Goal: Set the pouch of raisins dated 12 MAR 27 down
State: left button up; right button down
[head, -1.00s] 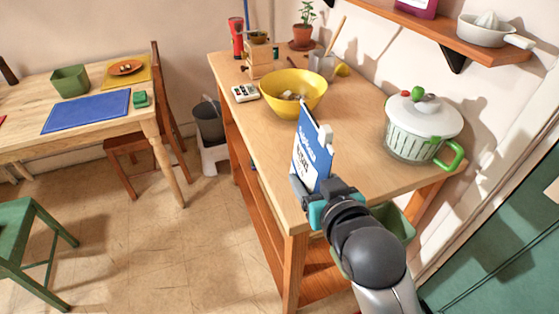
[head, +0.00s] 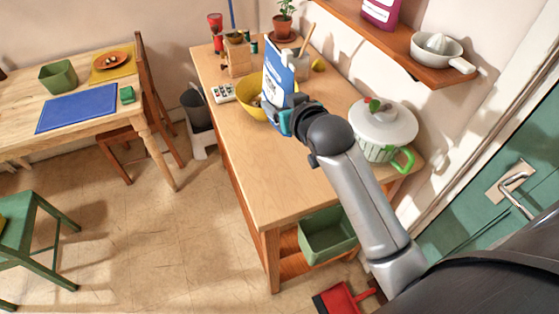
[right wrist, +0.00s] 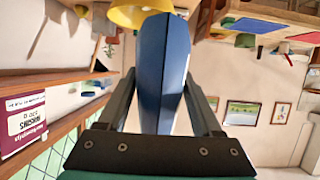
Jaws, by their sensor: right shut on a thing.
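My right gripper (head: 282,112) is shut on a blue and white pouch (head: 277,75), held upright. The held pouch appears above the worktable (head: 270,172), in front of the yellow bowl (head: 250,103). A gap beneath it cannot be judged. Its label and any date are not readable. In the right wrist view the pouch (right wrist: 162,70) is edge-on between both fingers. My left gripper is out of view.
A white-lidded pot (head: 385,125) stands at the table's right end. A white device (head: 223,93), wooden grinder (head: 238,60) and potted plant (head: 284,25) are farther back. A green bin (head: 327,236) sits below.

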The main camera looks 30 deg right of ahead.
notch_tip(320, 180, down, 16)
jog(key=b, duration=0.3)
jog(key=shift+r, duration=0.15)
jog(key=shift+f+b, duration=0.5)
jog(key=shift+f, duration=1.25)
jog(key=shift+f, duration=0.15)
jog(key=shift+c, duration=0.2)
grip_release()
jog(key=p+v, duration=0.2)
jog(key=v, duration=1)
